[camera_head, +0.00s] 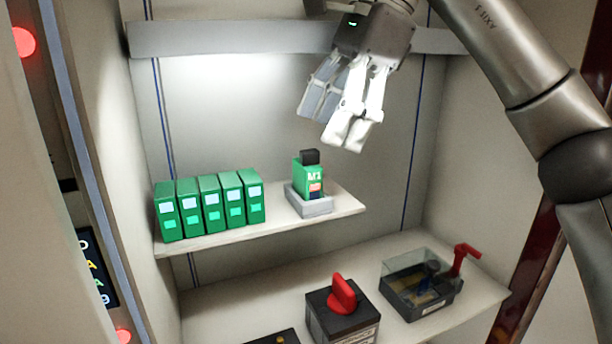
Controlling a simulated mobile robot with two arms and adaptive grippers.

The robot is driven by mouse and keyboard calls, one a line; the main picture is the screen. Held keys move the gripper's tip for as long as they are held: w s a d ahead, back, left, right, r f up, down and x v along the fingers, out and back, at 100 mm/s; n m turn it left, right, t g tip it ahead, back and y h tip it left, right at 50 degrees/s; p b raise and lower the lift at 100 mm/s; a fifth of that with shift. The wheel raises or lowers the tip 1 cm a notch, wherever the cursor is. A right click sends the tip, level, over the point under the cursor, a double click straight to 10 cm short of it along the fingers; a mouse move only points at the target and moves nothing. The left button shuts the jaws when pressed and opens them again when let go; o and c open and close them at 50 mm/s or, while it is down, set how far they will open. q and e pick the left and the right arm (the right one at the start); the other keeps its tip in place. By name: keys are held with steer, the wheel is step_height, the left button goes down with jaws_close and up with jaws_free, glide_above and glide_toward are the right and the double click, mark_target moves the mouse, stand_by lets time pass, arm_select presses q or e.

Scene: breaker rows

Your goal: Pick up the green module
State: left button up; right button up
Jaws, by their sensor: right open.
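A green module (307,180) with a black top and a label reading "M1" stands upright in a grey holder (313,207) on the upper shelf. A row of several green modules (209,205) with pale labels stands on the left part of the same shelf. My right gripper (335,118) is above and slightly right of the module in the holder, pointing down, apart from it. It is open, with nothing visible between its fingers. My left gripper is not in view.
The upper shelf (275,228) ends to the right of the holder. On the lower shelf (380,331) stand a black box with a red knob (343,298) and a clear-lidded box (420,285) with a red handle. A grey rail (230,38) crosses the back wall.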

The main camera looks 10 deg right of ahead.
mark_target(309, 150)
steer(key=shift+a+f, duration=0.2)
steer(key=shift+f, duration=0.1)
steer(key=x, duration=0.1)
steer(key=p+x, duration=0.1)
steer(key=x, duration=0.1)
steer(key=w+p+x, duration=0.1)
steer(key=shift+a+f, duration=0.15)
steer(key=shift+a, duration=0.25)
steer(key=shift+f, duration=0.15)
steer(key=shift+s, duration=0.1)
steer(key=c, duration=1.1)
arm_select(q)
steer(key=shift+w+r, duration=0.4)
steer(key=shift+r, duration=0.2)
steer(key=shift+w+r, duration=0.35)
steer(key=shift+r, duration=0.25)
